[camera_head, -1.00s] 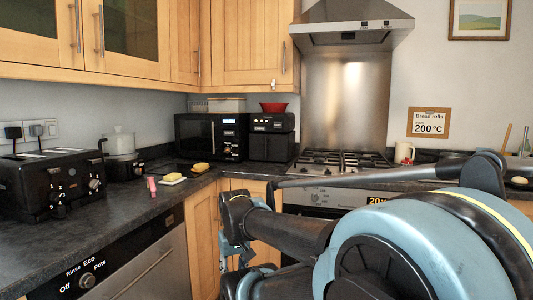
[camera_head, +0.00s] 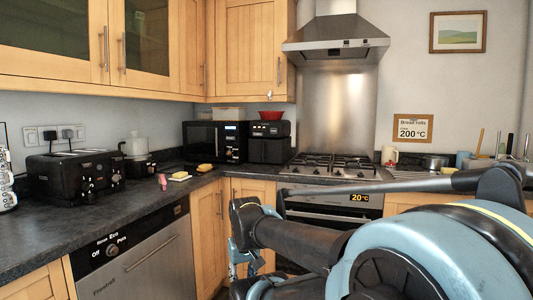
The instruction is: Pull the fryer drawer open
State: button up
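The fryer (camera_head: 268,142) is a black box in the back corner of the counter, between the microwave and the hob. Its drawer front faces me and looks shut; the handle is too small to make out. A red bowl (camera_head: 271,129) sits on top of it. My gripper (camera_head: 238,264) is low in the middle of the view, in front of the cupboard doors and below the counter top. It is well apart from the fryer. Its fingers are partly hidden and small, so I cannot tell whether they are open.
A black microwave (camera_head: 214,141) stands left of the fryer. A gas hob (camera_head: 333,164) is to its right, above an oven (camera_head: 340,209). Yellow items (camera_head: 205,167) and a pink item (camera_head: 163,181) lie on the counter before the microwave. A black toaster (camera_head: 75,175) stands at left.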

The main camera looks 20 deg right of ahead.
aim_at(266, 151)
jog(key=z, duration=0.2)
jog(key=i, duration=1.35)
jog(key=u, duration=0.6)
